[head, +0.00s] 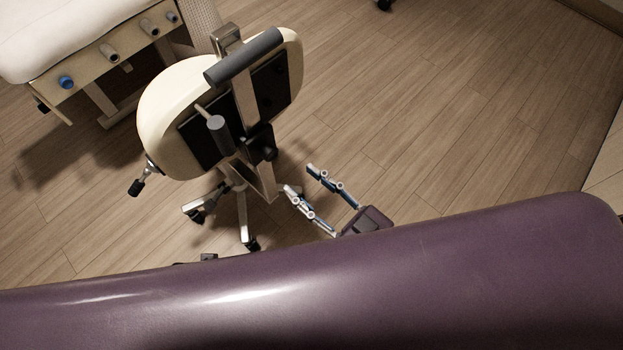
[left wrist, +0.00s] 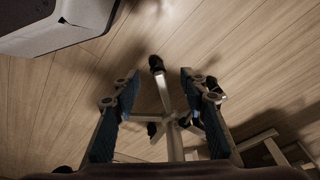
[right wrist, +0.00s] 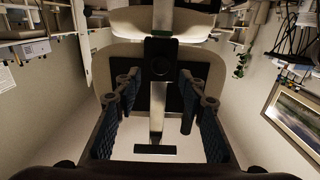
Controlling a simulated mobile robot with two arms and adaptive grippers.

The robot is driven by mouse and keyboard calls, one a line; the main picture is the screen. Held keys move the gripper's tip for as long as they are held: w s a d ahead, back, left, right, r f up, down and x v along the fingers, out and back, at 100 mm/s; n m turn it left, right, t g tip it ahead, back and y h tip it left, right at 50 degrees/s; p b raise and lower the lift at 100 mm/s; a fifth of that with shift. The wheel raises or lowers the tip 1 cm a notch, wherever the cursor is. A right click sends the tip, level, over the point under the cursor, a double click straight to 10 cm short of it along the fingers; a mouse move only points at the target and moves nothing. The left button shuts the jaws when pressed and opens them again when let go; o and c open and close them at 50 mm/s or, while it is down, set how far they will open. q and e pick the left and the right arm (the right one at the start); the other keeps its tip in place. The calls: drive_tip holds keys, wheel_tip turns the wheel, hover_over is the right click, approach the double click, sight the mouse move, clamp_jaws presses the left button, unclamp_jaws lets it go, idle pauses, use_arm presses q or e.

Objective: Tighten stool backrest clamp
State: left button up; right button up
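The stool has a cream seat (head: 170,85) and a metal backrest post (head: 245,98) with a grey padded bar (head: 244,57) on top. The black clamp knob (head: 262,143) sits low on the post, beside the seat. My right gripper (head: 301,179) is open and empty, just below and right of the knob, apart from it. In the right wrist view the black clamp (right wrist: 161,58) lies straight ahead, just beyond the open fingers (right wrist: 160,82). My left gripper (left wrist: 160,85) is open and empty, above the floor and the stool's wheeled base (left wrist: 172,125).
A treatment bed (head: 70,35) with knobs on its side stands at the upper left. Wood floor (head: 430,110) is clear to the right of the stool. A framed picture (right wrist: 295,115) and shelves show at the edges of the right wrist view.

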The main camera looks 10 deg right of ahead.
sight(273, 156)
drive_tip(key=shift+r+b+x, duration=0.2)
drive_tip(key=shift+x, duration=1.2)
drive_tip(key=shift+r+b+x, duration=0.15)
drive_tip(key=shift+x, duration=2.3)
drive_tip(key=shift+w+a+r, duration=0.1)
use_arm(q)
drive_tip(key=r, duration=0.2)
drive_tip(key=w+r, duration=0.1)
drive_tip(key=r, duration=0.1)
drive_tip(key=shift+r, duration=0.1)
use_arm(e)
drive_tip(key=shift+c, duration=0.3)
